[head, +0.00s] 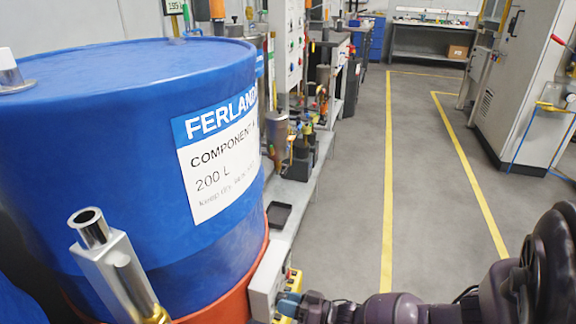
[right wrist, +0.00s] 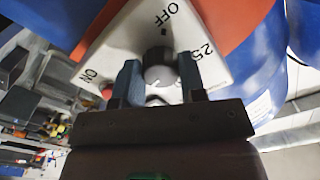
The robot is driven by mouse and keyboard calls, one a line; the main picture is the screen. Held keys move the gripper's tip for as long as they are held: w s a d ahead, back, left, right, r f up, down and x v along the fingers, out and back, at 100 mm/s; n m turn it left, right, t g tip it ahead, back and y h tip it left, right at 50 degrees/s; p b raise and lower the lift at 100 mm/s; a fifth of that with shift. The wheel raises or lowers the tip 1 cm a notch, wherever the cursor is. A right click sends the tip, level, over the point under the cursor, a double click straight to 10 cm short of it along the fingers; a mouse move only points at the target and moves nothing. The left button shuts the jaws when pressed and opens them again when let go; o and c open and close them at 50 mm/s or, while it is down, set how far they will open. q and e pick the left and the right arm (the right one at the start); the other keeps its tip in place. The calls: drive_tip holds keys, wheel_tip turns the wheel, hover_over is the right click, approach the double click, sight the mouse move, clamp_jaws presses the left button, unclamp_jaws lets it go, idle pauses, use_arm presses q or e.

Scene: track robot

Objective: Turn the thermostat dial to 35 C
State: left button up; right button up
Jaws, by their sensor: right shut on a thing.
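The thermostat is a pale box (head: 265,284) on the orange band round the lower part of a blue drum. In the right wrist view its white face (right wrist: 215,28) carries the printed marks OFF, 25 and ON, with a small red spot near ON. The dial (right wrist: 158,64) is a dark and grey round knob in the middle of that face. My right gripper (right wrist: 160,82) is shut on the dial, one finger on each side. In the head view this gripper (head: 289,304) is at the box's right side. The dial's pointer and other numbers cannot be made out. My left gripper is not in view.
The blue drum (head: 120,110) fills the left. A silver fitting (head: 118,270) stands in front of it. Process equipment (head: 300,120) lines the bench behind. Grey floor with yellow lines (head: 388,170) is clear to the right, and a cabinet (head: 520,80) stands beyond.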

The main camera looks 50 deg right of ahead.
drive_tip(key=o, duration=0.9)
drive_tip(key=shift+s, duration=0.1)
use_arm(q)
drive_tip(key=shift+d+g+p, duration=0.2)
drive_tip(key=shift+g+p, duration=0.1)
drive_tip(key=shift+p, duration=0.5)
use_arm(e)
drive_tip(key=v, duration=1)
drive_tip(key=shift+s+d, duration=0.2)
drive_tip(key=shift+s, duration=0.05)
